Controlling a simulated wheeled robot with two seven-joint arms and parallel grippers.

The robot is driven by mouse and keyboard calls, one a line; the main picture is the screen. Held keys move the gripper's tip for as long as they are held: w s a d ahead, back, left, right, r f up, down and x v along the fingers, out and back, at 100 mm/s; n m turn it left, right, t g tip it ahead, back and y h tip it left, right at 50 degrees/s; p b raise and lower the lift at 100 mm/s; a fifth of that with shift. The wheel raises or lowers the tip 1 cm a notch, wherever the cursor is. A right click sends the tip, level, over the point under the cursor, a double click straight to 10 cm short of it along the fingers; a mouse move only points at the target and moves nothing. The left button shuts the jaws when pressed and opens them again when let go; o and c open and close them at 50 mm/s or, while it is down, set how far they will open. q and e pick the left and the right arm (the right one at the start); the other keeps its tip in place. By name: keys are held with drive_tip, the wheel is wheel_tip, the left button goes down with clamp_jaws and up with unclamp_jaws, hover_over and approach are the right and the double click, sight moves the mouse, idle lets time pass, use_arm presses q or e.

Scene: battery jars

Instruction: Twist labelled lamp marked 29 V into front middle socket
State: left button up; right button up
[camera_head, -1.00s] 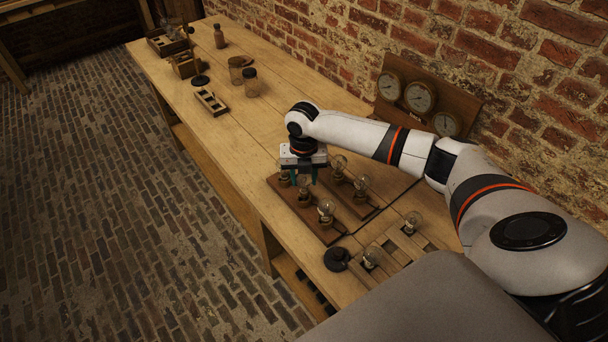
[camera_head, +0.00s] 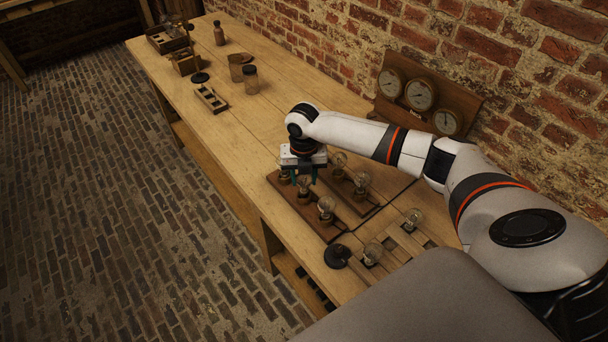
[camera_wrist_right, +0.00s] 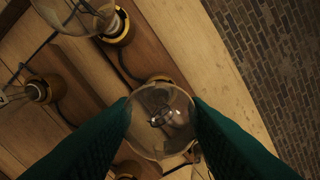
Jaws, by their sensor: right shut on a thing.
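My right gripper (camera_head: 304,180) is above the middle socket of the front wooden board, pointing down. Its green fingers are shut on a clear glass lamp (camera_wrist_right: 160,122), one on each side of the bulb. In the head view the held lamp's brass base is at the front middle socket (camera_head: 304,198); I cannot tell how deep it sits. No 29 V mark can be read on it. My left gripper is not in view.
The back board carries other lamps (camera_head: 361,182). A slotted wooden rack (camera_head: 402,238) with two lamps is at the near end, beside a dark round object (camera_head: 337,256). Gauges (camera_head: 420,95) stand by the wall. Jars (camera_head: 250,78) are farther along; the bench between is clear.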

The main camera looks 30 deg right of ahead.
drive_tip(key=shift+f, duration=0.55)
drive_tip(key=shift+f, duration=0.15)
idle(0.7)
drive_tip(key=shift+m+p, duration=0.3)
drive_tip(key=shift+p, duration=0.15)
drive_tip(key=shift+m+p, duration=0.85)
drive_tip(key=shift+m, duration=0.25)
drive_tip(key=m+p, duration=0.2)
drive_tip(key=shift+m, duration=0.8)
